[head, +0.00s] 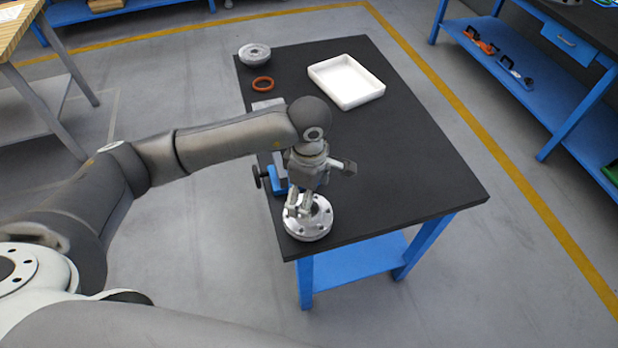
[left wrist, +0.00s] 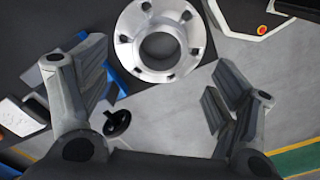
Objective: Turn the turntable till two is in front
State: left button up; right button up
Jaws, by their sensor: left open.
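I see no numbered turntable. A silver round flange (head: 316,229) with a central bore and bolt holes lies at the near corner of the black table. It also shows in the left wrist view (left wrist: 128,53) at the top centre. My left gripper (head: 299,208) is over this flange, fingers pointing down and partly covering it. In the left wrist view the gripper (left wrist: 158,78) has its fingers spread wide apart, with the flange beyond them. Contact with the flange cannot be made out. My right gripper is not in view.
A blue vise (head: 279,180) with a black knob (head: 257,176) sits at the table's left edge, close to the gripper. Farther back are an orange ring (head: 262,79), another grey flanged part (head: 254,56) and a white tray (head: 375,93). The table's right half is clear.

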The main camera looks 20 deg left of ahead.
aim_at(323, 220)
pick_arm(q)
notch_tip(323, 220, down, 6)
jog(key=shift+r+p, duration=0.15)
jog(key=shift+p, duration=0.3)
jog(key=shift+c, duration=0.3)
